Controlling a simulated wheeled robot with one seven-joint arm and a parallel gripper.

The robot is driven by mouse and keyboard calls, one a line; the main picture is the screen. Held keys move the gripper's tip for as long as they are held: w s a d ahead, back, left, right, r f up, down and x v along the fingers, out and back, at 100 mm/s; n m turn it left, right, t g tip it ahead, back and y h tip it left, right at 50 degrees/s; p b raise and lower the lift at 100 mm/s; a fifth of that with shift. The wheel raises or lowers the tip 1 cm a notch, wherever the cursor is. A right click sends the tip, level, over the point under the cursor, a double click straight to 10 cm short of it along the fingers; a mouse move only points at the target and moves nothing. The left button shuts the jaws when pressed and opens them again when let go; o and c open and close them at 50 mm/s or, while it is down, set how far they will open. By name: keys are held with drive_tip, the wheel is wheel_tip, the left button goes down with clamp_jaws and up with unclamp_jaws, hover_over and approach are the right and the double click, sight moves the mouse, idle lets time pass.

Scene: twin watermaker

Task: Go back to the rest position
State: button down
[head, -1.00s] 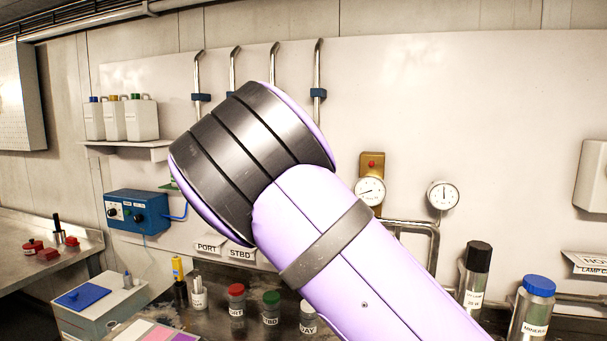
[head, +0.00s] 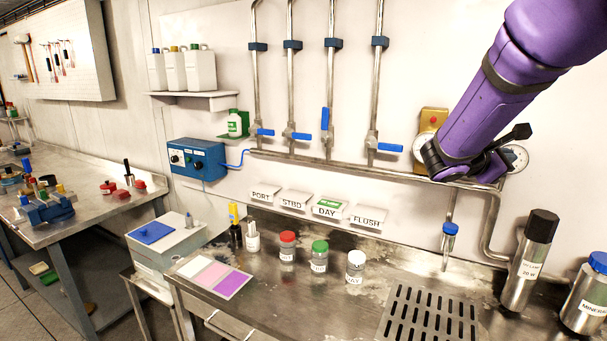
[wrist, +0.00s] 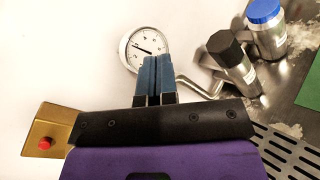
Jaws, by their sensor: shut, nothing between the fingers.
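My gripper (wrist: 155,70) shows in the wrist view with its two blue fingers side by side and shut, nothing between them. In that view the fingertips overlap the lower edge of a round dial gauge (wrist: 143,46). In the head view my purple arm comes in from the upper right, and my gripper (head: 462,165) is in front of the wall gauges and pipe.
Valve pipes with blue handles (head: 325,119) line the wall. On the bench stand red, green and white-capped jars (head: 287,247), a black-capped cylinder (head: 530,255), a blue-capped bottle (head: 585,300) and a drain grate (head: 432,312). A blue control box (head: 197,158) hangs left.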

drive_tip(key=s+f+m+g+y, duration=0.35)
drive_tip(key=s+m+y, duration=0.45)
drive_tip(key=s, duration=0.7)
drive_tip(key=s+a+r+m+t+y, duration=0.2)
drive_tip(key=s+a+m+y, duration=0.4)
drive_tip(key=s+a, duration=0.7)
drive_tip(key=shift+s+r+m+t+y, duration=0.4)
drive_tip(key=shift+s+t+y, duration=0.45)
drive_tip(key=shift+s+y, duration=0.25)
